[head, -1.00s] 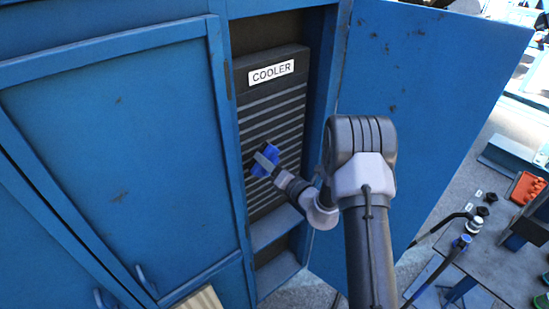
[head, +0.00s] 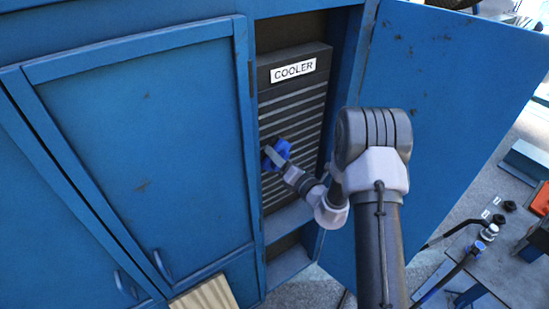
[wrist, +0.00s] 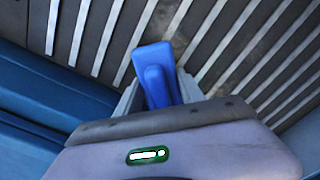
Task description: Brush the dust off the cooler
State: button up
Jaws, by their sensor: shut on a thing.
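The cooler (head: 294,107) is a dark slatted panel with a white "COOLER" label (head: 293,71), set inside an open blue cabinet. Its slats (wrist: 225,45) fill the upper part of the wrist view, with a dull brownish patch (wrist: 168,18) between some of them. My gripper (wrist: 155,95) is shut on a blue brush (wrist: 156,75), whose blue body also shows in the head view (head: 277,153). The brush is at the left-middle of the slats. Its bristles are hidden, so I cannot tell whether they touch the cooler.
A shut blue door (head: 150,150) stands left of the opening. An open blue door (head: 450,110) is swung out on the right, close to my arm. A grey bench (head: 495,265) with fittings and hoses stands at the lower right. A ledge (head: 288,220) lies below the cooler.

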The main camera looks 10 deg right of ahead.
aim_at(304, 128)
jog(key=shift+w+d+b, duration=0.1)
jog(key=shift+w+d, duration=0.8)
jog(key=shift+d, duration=1.2)
jog(key=shift+w+d+b, duration=0.15)
jog(key=shift+w+d, duration=0.75)
jog(key=shift+d, duration=1.15)
jog(key=shift+w+d+b, duration=0.1)
jog(key=shift+w+d, duration=0.8)
jog(key=shift+d, duration=1.2)
jog(key=shift+r+p, duration=0.75)
jog(key=shift+r, duration=0.45)
jog(key=shift+s+a+f, duration=0.1)
jog(key=shift+s+a, duration=0.35)
jog(key=shift+a, duration=0.45)
jog(key=shift+s+a+f, duration=0.1)
jog(key=shift+s+a, duration=0.3)
jog(key=shift+a, duration=0.45)
jog(key=shift+s+a+p, duration=0.15)
jog(key=shift+s+a, duration=0.5)
jog(key=shift+a, duration=1.05)
jog(key=shift+s+a+p, duration=0.15)
jog(key=shift+s+a, duration=0.55)
jog(key=shift+a, duration=1.05)
jog(key=shift+s+a+p, duration=0.15)
jog(key=shift+s+a, duration=0.5)
jog(key=shift+a, duration=1.05)
jog(key=shift+s+d, duration=0.2)
jog(key=shift+s, duration=0.15)
jog(key=shift+b+v, duration=0.7)
jog(key=shift+v, duration=1.9)
